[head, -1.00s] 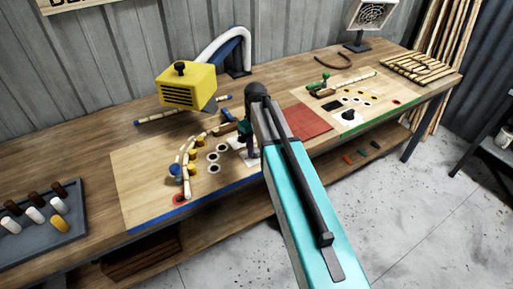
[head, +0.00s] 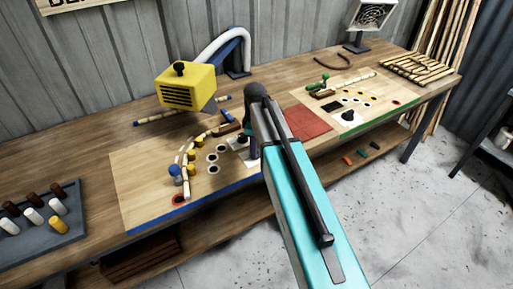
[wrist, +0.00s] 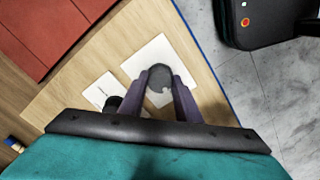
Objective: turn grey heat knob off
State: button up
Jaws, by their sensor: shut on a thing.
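The grey heat knob (wrist: 159,77) is round and sits on a white plate (wrist: 140,66) near the blue front edge of the wooden board. My gripper (wrist: 162,88) is shut on it, with one dark purple finger on each side. In the head view my gripper (head: 250,150) reaches down to the board, and the knob is hidden behind it and the arm. I cannot tell the knob's exact turn angle. A second white card (wrist: 98,92) lies beside it, with a small black knob (wrist: 112,103) at its edge.
A yellow box heater (head: 186,92) stands behind the board. Left of my gripper are bent rattan (head: 205,135), yellow pegs and a blue peg (head: 174,170). A red mat (head: 309,121) lies to the right. A grey peg tray (head: 45,222) is at far left.

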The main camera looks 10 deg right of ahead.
jog(key=shift+w+d+r, duration=0.1)
jog(key=shift+w+d, duration=0.05)
jog(key=shift+d, duration=0.05)
jog(key=o, duration=1.1)
jog(key=shift+c, duration=0.2)
jog(key=shift+a, duration=0.1)
jog(key=shift+r, duration=0.1)
notch_tip(320, 180, up, 14)
jog(key=b, duration=0.3)
jog(key=shift+f, duration=0.25)
